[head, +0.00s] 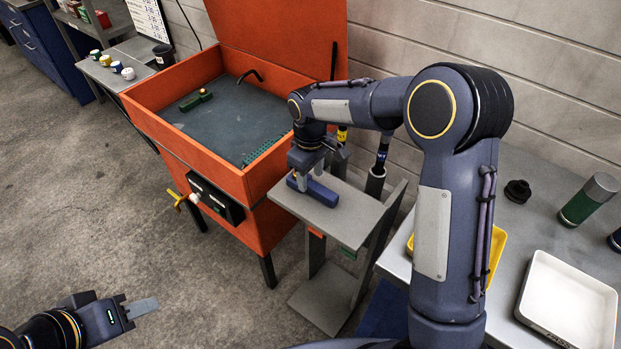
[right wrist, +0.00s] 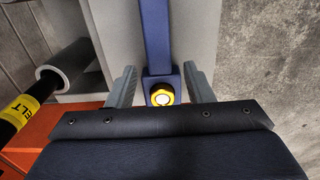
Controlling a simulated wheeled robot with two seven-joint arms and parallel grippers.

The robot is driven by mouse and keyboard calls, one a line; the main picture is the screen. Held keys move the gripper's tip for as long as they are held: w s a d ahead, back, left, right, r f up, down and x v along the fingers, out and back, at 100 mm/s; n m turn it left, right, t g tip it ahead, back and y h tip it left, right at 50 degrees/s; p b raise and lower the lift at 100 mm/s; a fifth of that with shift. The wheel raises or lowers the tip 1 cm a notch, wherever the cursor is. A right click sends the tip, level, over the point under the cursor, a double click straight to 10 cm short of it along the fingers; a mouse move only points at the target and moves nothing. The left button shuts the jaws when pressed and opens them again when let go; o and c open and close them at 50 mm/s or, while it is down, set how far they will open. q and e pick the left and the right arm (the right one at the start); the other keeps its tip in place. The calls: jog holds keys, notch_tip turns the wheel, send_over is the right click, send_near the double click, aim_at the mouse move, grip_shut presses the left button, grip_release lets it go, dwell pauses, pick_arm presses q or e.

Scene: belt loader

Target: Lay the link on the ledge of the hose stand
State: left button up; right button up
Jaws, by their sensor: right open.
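The link is a blue bar (head: 324,193) lying on the grey ledge (head: 348,224) of the hose stand, near its left end. In the right wrist view the blue link (right wrist: 156,40) runs up the picture, with a yellow ring with a pale centre at its near end. My right gripper (head: 309,183) is low over the link. Its open fingers (right wrist: 162,80) stand on either side of the ringed end, with a gap on each side.
An orange bin (head: 190,142) with a raised lid stands left of the ledge, holding a green piece (head: 196,100). Black hoses (head: 382,155) stand behind the ledge; one has a yellow label (right wrist: 20,107). A table with a white tray (head: 568,300) is at right.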

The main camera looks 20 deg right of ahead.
aim_at(310, 183)
notch_tip(310, 183, up, 10)
jog(key=s+d+r+m+t+y, duration=0.1)
jog(key=s+d+r+m, duration=0.1)
jog(key=s+d+r, duration=0.3)
jog(key=s+f+m+t+y, duration=0.1)
jog(key=s+f+m+t, duration=0.1)
jog(key=s, duration=0.9)
jog(key=s+d+f+m+t+y, duration=0.1)
jog(key=s+m, duration=0.4)
jog(key=s, duration=0.7)
jog(key=shift+s+d+f+t+y, duration=0.15)
jog(key=shift+s+f+t+y, duration=0.2)
jog(key=shift+f+t, duration=0.6)
